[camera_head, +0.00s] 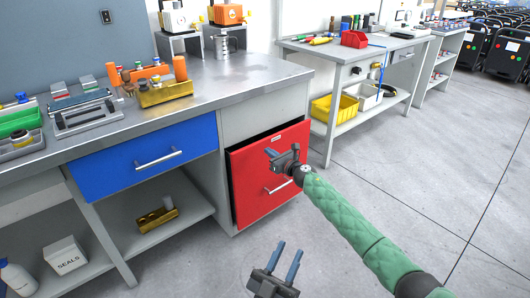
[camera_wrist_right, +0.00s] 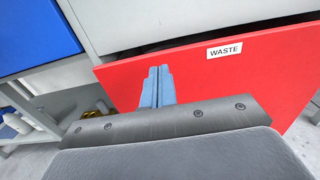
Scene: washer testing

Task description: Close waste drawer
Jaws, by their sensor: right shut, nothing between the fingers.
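The red waste drawer (camera_head: 250,185) is under the right part of the workbench. It stands slightly open, with a dark gap above its front. In the right wrist view its red front (camera_wrist_right: 230,85) carries a white WASTE label (camera_wrist_right: 225,50). A silver handle (camera_head: 280,186) is on its front. My right gripper (camera_head: 271,153) is in front of the drawer's upper part, shut and empty; its fingers (camera_wrist_right: 157,88) point at the red front. I cannot tell whether they touch it. My left gripper (camera_head: 285,258) is low over the floor, its fingers apart and empty.
A blue drawer (camera_head: 145,160) is to the left under the same bench and looks shut. Its handle (camera_head: 158,159) sticks out. A shelf (camera_head: 170,225) below holds a brass block. A second bench with a yellow bin (camera_head: 335,108) stands to the right. The floor (camera_head: 440,150) in front is clear.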

